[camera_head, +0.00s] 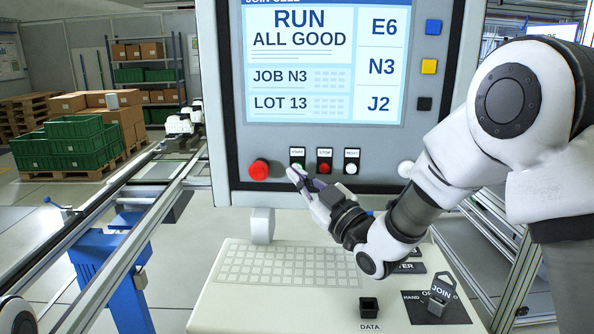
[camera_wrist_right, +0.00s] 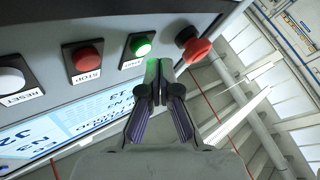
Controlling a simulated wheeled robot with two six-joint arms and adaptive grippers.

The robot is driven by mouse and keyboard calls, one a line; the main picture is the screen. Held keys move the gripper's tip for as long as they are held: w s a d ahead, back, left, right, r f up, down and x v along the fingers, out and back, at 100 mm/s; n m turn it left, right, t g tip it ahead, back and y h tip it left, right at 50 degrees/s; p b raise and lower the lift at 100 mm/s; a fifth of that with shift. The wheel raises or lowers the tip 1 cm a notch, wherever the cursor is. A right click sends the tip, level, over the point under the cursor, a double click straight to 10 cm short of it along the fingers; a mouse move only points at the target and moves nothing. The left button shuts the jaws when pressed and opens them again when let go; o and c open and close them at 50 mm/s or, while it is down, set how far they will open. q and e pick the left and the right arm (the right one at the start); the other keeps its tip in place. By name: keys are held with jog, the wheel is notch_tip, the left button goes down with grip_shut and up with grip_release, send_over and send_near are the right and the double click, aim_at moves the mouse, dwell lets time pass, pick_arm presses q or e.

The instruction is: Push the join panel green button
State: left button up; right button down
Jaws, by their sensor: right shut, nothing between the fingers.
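The join panel (camera_head: 222,120) stands upright ahead of me, with a row of buttons under its screen. The green button (camera_wrist_right: 140,47) glows in the right wrist view, above the START-side label plate. In the head view its label plate (camera_head: 297,152) shows, and the button is partly covered by my fingertips. My right gripper (camera_head: 292,173) is shut and empty, its tips right by the green button. In the wrist view the right gripper's tips (camera_wrist_right: 158,66) end just beside and below the button; I cannot tell whether they touch. My left gripper is out of view.
A red mushroom button (camera_head: 258,170) sits left of the green one; a red STOP button (camera_head: 324,168) and white RESET button (camera_head: 351,168) sit right. The screen (camera_head: 300,60) reads RUN ALL GOOD.

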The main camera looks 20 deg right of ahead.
jog(key=s, duration=0.1)
jog(key=s+a+b, duration=0.1)
jog(key=s, duration=0.1)
jog(key=s+b, duration=0.1)
jog(key=shift+s+a, duration=0.3)
jog(key=shift+a, duration=0.1)
dwell(0.7)
